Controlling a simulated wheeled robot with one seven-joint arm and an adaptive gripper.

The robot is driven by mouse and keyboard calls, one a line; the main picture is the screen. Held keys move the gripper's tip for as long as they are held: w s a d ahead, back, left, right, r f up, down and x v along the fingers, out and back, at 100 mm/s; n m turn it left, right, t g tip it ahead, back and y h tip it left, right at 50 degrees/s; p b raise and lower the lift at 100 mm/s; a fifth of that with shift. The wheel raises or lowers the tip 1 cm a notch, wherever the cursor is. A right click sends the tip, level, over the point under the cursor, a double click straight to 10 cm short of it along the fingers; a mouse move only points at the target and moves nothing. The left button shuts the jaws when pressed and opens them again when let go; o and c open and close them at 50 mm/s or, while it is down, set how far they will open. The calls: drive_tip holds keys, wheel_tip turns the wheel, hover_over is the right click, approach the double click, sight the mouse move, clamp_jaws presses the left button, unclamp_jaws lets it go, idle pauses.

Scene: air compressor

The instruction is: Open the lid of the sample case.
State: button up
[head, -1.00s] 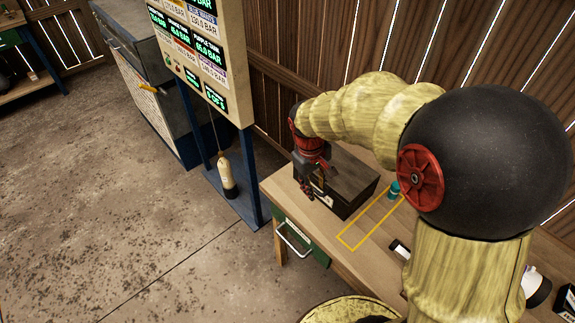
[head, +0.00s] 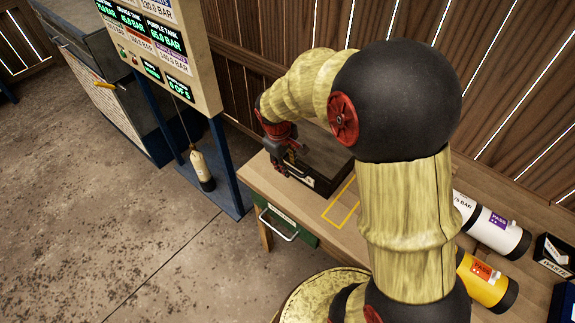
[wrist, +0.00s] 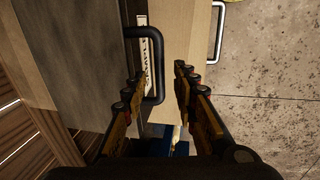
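The sample case (head: 325,152) is a dark box on the left part of the wooden workbench, with its lid down. In the wrist view its dark top (wrist: 85,60) fills the left side, and a black U-shaped handle (wrist: 158,60) stands out from its front beside a white label strip. My gripper (head: 287,168) is at the left end of the case's front. In the wrist view my gripper (wrist: 160,88) has its fingers apart, with the near end of the handle close to the left finger. I cannot tell whether they touch.
A yellow outlined rectangle (head: 342,203) marks the bench (head: 310,210) right of the case. A green drawer (head: 285,225) with a metal handle is below. A white cylinder (head: 490,228) and a yellow one (head: 485,280) lie at the right. A display board (head: 165,45) stands at the left.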

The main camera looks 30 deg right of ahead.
drive_tip(key=shift+f, duration=0.15)
drive_tip(key=shift+c, duration=0.9)
clamp_jaws()
